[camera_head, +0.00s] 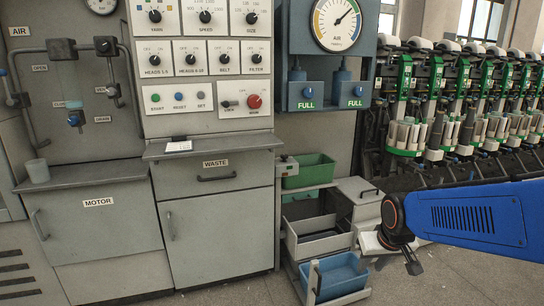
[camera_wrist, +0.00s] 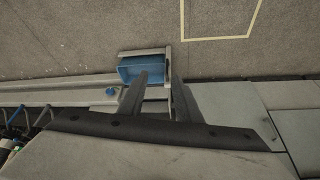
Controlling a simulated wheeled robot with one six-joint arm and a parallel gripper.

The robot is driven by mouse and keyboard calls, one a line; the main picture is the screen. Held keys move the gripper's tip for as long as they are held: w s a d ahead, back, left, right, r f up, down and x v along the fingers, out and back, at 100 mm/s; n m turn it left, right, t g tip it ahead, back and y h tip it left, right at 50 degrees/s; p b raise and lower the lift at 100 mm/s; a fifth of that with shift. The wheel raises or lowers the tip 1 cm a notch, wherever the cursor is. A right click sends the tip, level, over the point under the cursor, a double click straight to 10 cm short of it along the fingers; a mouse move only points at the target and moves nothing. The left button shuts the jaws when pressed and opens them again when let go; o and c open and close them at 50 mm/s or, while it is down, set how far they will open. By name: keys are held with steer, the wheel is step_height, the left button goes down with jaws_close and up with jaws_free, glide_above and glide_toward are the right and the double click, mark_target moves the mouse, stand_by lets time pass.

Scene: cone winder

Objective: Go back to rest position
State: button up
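My gripper (camera_wrist: 158,76) shows in the wrist view with its two dark fingers apart and a gap between them. I see nothing held in the gap. Beyond the fingertips, lower down, is a blue bin (camera_wrist: 143,68) near the floor. In the head view my blue arm reaches in from the right edge, with its dark wrist end low in front of the machine row.
A control cabinet with a waste drawer (camera_head: 212,175) and a motor door (camera_head: 100,220) stands left. A stepped rack holds a green bin (camera_head: 312,170), a grey bin (camera_head: 318,240) and a blue bin (camera_head: 338,278). Winding units (camera_head: 465,120) line the right. Floor shows at lower right.

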steer(key=s+d+r, duration=0.1)
steer(key=s+r, duration=0.1)
steer(key=s, duration=0.7)
steer(key=s+r, duration=0.2)
steer(key=s, duration=0.8)
steer(key=shift+s+d+r+m, duration=0.2)
steer(key=shift+d+r+m, duration=0.1)
steer(key=shift+d+r, duration=0.1)
